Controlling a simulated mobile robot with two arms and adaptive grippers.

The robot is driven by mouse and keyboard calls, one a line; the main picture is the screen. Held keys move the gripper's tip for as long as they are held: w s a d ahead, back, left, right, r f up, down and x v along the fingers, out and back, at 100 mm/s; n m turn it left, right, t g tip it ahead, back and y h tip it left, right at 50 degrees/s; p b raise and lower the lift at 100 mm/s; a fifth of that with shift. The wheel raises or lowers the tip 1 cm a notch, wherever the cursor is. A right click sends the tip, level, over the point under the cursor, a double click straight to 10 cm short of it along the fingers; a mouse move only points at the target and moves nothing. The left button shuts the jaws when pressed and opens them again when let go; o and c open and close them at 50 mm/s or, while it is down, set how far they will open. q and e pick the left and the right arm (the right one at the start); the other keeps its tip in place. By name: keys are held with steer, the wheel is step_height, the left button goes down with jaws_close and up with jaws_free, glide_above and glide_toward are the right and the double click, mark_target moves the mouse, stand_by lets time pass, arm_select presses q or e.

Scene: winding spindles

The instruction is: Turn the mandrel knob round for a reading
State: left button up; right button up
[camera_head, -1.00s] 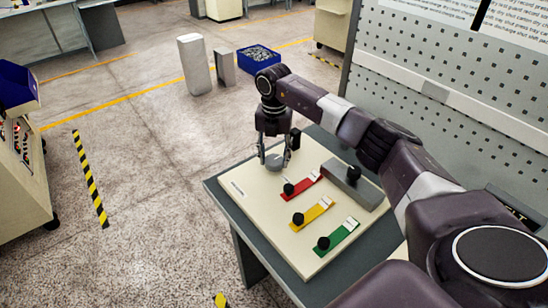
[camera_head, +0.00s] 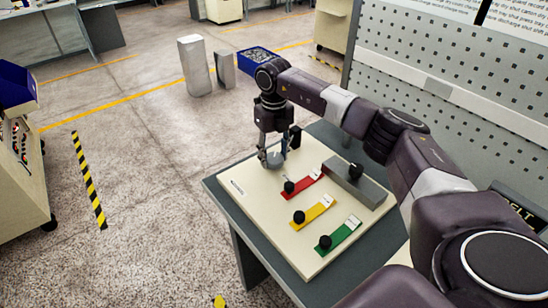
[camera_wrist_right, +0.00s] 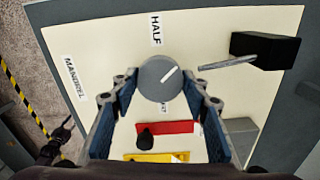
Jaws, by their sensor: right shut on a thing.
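The mandrel knob (camera_wrist_right: 157,80) is a round grey dial with a white pointer line. In the right wrist view the line slants toward the upper right. A MANDREL label (camera_wrist_right: 74,78) and a HALF label (camera_wrist_right: 155,30) lie on the cream panel (camera_wrist_right: 215,22); another label below the knob is partly hidden. My right gripper (camera_wrist_right: 165,92) is shut on the knob, one finger on each side. In the head view the knob (camera_head: 275,160) shows small between the fingertips of the right gripper (camera_head: 273,158), near the panel's far corner. My left gripper is not in view.
A black block with a metal rod (camera_wrist_right: 265,50) stands close beside the knob. Red (camera_head: 303,185), yellow (camera_head: 314,214) and green (camera_head: 338,236) strips with black knobs lie nearer. A grey bar (camera_head: 355,185) with a black knob is at right.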

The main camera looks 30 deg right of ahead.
steer(key=n, duration=0.3)
steer(key=shift+n+b, duration=0.3)
steer(key=shift+b, duration=0.1)
steer(key=n, duration=0.3)
steer(key=shift+n+b, duration=0.3)
steer(key=n, duration=0.3)
steer(key=shift+n+b, duration=0.3)
steer(key=shift+n, duration=0.1)
steer(key=n, duration=0.3)
steer(key=shift+n, duration=0.3)
steer(key=n+b, duration=0.1)
steer(key=n, duration=0.5)
steer(key=shift+r, duration=0.1)
steer(key=n, duration=0.6)
steer(key=shift+n, duration=0.4)
steer(key=o, duration=1.2)
steer(key=shift+b, duration=0.3)
steer(key=shift+c, duration=0.2)
